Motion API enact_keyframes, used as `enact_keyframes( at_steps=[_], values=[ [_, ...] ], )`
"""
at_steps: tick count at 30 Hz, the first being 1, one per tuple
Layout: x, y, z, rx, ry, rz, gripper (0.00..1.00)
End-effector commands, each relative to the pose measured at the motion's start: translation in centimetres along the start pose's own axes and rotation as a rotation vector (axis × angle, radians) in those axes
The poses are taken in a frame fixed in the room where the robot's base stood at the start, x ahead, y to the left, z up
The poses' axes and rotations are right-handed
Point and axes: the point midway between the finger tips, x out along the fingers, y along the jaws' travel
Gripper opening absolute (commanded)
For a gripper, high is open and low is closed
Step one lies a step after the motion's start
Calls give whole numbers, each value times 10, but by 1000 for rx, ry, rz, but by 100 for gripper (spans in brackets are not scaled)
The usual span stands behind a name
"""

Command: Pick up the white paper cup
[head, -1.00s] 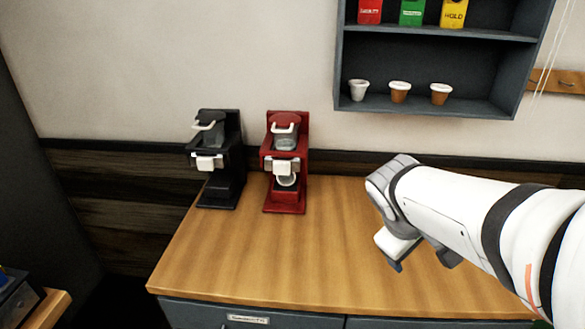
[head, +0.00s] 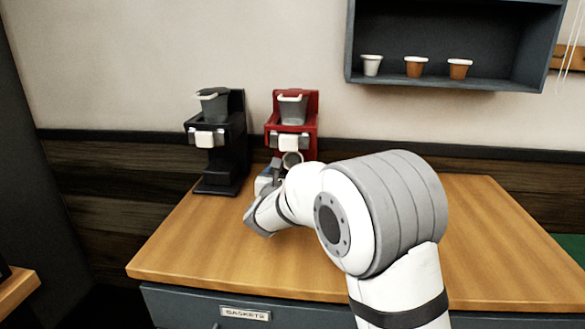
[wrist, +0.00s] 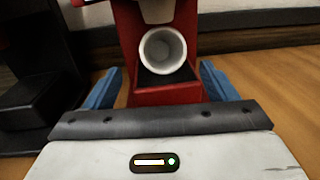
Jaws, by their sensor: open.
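In the head view the cup (head: 292,158) shows only partly, above my arm. My gripper (wrist: 160,84) is open. Its two blue fingers are spread to the left and right, with the cup ahead between their lines. I see no contact with the cup. In the head view my gripper (head: 268,178) is just in front of the red brewer, partly hidden by my wrist.
A black brewer (head: 219,150) stands left of the red one. A dark wall shelf (head: 455,82) holds another white cup (head: 371,65) and two brown cups (head: 416,67). The wooden counter (head: 190,255) is bare at the front left and right.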

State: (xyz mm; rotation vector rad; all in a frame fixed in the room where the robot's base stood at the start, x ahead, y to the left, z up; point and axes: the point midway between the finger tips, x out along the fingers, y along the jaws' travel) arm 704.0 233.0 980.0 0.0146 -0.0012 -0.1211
Motion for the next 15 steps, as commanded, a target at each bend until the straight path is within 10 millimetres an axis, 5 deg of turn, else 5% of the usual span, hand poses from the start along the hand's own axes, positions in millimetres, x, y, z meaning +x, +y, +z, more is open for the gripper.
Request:
enact_keyframes(
  at_steps=[15],
  values=[
    [66, -4, -6, 1, -1, -1, 79]
  ],
)
